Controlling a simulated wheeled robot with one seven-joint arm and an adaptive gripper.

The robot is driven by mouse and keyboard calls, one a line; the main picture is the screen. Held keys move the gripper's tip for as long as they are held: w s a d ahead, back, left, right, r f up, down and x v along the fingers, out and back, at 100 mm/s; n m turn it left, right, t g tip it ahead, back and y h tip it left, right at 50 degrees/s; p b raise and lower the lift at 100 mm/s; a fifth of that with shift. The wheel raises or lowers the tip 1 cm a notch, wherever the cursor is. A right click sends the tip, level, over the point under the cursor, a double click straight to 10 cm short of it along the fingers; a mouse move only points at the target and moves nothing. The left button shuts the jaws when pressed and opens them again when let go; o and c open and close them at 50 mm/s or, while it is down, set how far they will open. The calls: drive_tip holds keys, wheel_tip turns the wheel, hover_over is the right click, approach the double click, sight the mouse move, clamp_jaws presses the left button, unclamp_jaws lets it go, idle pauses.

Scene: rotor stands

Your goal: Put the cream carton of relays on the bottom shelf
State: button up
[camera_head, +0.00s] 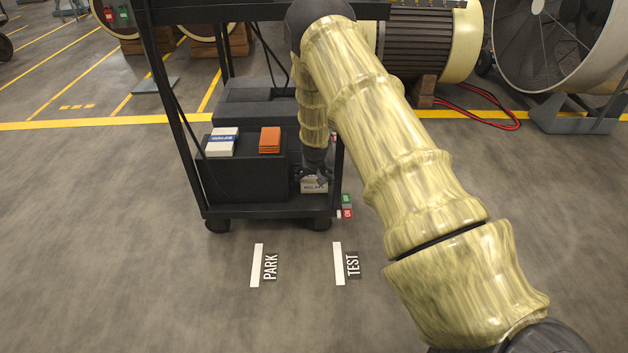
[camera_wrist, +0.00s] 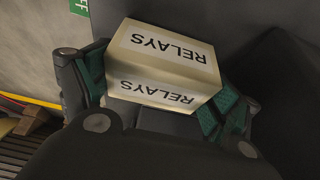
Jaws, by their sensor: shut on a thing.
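The cream carton of relays (camera_head: 314,186) is at the right end of the black cart's bottom shelf (camera_head: 262,211), beside a black block. I cannot tell whether its underside touches the shelf. My gripper (camera_head: 314,174) reaches down from above and is shut on the carton. In the wrist view, the carton (camera_wrist: 165,62) shows two faces labelled RELAYS between the green-padded fingers of my gripper (camera_wrist: 152,92). My arm covers part of the cart's right side.
A black block (camera_head: 245,181) on the shelf bears a white-and-blue box (camera_head: 221,142) and an orange stack (camera_head: 270,139). Thin cart posts (camera_head: 179,125) stand around the shelf. PARK (camera_head: 270,266) and TEST (camera_head: 352,265) floor labels lie in front on clear floor.

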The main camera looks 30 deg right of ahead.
drive_tip(key=shift+f, duration=0.15)
drive_tip(key=o, duration=0.9)
drive_tip(key=p+v, duration=0.3)
drive_tip(key=v, duration=0.4)
drive_tip(key=shift+r+p, duration=0.35)
drive_tip(key=shift+p, duration=0.05)
drive_tip(key=shift+a, duration=0.1)
